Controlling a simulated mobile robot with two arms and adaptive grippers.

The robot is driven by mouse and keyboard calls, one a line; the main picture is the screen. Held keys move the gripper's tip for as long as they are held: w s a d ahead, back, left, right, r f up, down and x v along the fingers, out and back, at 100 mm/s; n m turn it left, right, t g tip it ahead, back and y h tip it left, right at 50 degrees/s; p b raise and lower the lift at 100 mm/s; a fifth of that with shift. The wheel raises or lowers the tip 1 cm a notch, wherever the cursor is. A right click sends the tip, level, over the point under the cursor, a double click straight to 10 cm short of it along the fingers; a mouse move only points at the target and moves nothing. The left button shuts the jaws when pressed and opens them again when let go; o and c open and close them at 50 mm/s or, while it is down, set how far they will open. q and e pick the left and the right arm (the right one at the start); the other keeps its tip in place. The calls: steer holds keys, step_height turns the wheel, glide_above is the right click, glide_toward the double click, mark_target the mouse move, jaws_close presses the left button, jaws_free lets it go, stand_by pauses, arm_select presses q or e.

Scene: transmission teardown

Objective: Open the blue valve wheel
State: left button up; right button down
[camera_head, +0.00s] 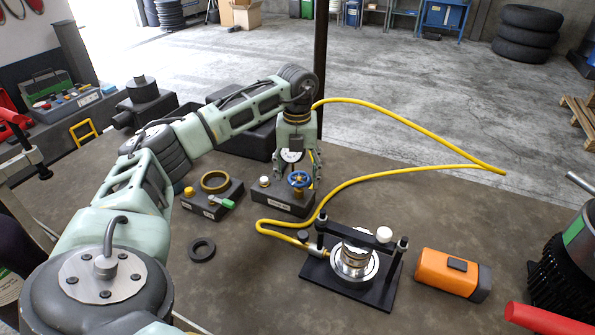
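A white knob (264,182) stands on the same block, left of the wheel. My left gripper (297,176) points down over the wheel. Its fingers are spread to the left and right of the wheel, with a gap visible between them. I cannot tell whether a finger touches the wheel. My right gripper is not in view.
A second dark block (212,198) with a brass ring is to the left. A yellow hose (350,181) loops behind and right of the valve block to a black fixture (321,270) with a metal part. An orange device (447,273) and black ring (202,249) lie in front.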

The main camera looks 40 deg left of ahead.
mark_target(297, 177)
arm_select(q)
steer(key=shift+d, duration=0.1)
steer(key=shift+r, duration=0.4)
step_height(297, 177, up, 11)
stand_by(0.7)
